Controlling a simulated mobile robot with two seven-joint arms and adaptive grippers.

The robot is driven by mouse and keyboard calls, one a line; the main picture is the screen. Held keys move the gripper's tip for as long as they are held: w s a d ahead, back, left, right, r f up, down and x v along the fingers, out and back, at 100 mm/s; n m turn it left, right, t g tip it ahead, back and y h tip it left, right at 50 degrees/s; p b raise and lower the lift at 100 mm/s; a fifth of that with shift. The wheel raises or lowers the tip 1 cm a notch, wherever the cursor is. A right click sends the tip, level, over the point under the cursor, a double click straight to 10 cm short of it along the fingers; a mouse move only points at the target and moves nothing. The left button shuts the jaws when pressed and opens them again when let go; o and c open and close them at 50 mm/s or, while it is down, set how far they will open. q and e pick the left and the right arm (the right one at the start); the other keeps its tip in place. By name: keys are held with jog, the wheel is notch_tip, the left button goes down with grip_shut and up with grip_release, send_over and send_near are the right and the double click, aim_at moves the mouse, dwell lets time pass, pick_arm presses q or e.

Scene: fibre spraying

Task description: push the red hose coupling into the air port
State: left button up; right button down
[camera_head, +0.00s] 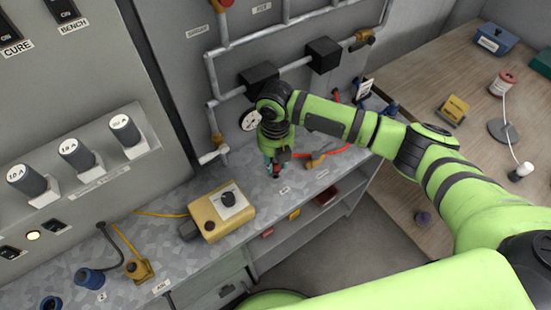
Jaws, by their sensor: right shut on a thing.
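My right gripper (277,168) points down over the grey bench top, near the back wall with the pipes. It is small in view and partly covered by its own wrist. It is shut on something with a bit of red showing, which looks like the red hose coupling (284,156). A red hose (339,155) runs along the bench to the right of it. The air port cannot be made out with certainty; a dark fitting shows right under the fingertips. Whether the coupling touches it, I cannot tell. My left gripper is not in view.
A yellow box with a black knob (222,210) stands on the bench left of the gripper. An orange fitting (315,162) lies just right of it. Grey pipes (290,67) and black blocks are behind. Blue (90,277) and yellow (138,269) connectors sit at the front left.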

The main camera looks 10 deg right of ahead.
aim_at(275, 167)
jog(key=shift+f+b, duration=0.65)
jog(key=shift+f, duration=1.05)
jog(key=c, duration=0.9)
grip_release()
jog(key=shift+r, duration=0.2)
notch_tip(275, 167, up, 12)
jog(key=shift+f, duration=0.15)
